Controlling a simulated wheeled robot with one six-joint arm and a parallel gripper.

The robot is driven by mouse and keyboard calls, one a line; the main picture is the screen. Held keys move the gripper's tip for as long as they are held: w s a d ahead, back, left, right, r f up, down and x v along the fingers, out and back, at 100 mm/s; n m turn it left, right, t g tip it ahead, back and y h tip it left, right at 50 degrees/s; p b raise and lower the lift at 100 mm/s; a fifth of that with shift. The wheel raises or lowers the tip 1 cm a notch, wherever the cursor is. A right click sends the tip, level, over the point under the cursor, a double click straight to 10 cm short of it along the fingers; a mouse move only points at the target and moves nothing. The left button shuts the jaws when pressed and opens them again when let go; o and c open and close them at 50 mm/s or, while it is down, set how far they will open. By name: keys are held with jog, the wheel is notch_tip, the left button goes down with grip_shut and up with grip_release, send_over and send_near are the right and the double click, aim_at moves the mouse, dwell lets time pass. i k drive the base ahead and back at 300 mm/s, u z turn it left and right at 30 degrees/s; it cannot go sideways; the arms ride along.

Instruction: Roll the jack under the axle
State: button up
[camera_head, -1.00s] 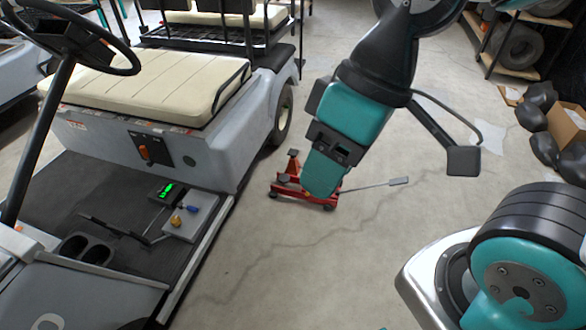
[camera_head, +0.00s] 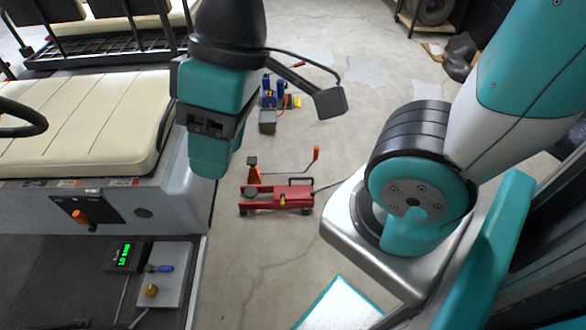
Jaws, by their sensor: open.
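The red jack (camera_head: 275,197) stands on its small wheels on the concrete floor, to the right of the cart's side. An orange post with a dark top and a thin handle with an orange end show just behind and above it. The cart (camera_head: 160,205) fills the left, with a cream seat. Its axle is not visible, and my arm covers the side behind the seat. My gripper (camera_head: 208,165) is open and hangs pointing down beside the seat's right end, left of the jack and apart from it in the picture. Its fingertips are hard to make out.
A blue device (camera_head: 272,103) with yellow parts stands on the floor behind the jack. Shelving with tires (camera_head: 428,12) stands at the back right. Floor between is clear.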

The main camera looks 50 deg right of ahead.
aim_at(297, 196)
jog(key=z, duration=0.4)
jog(key=i, duration=0.95)
jog(key=z, duration=0.9)
jog(key=i, duration=0.35)
jog(key=z, duration=0.2)
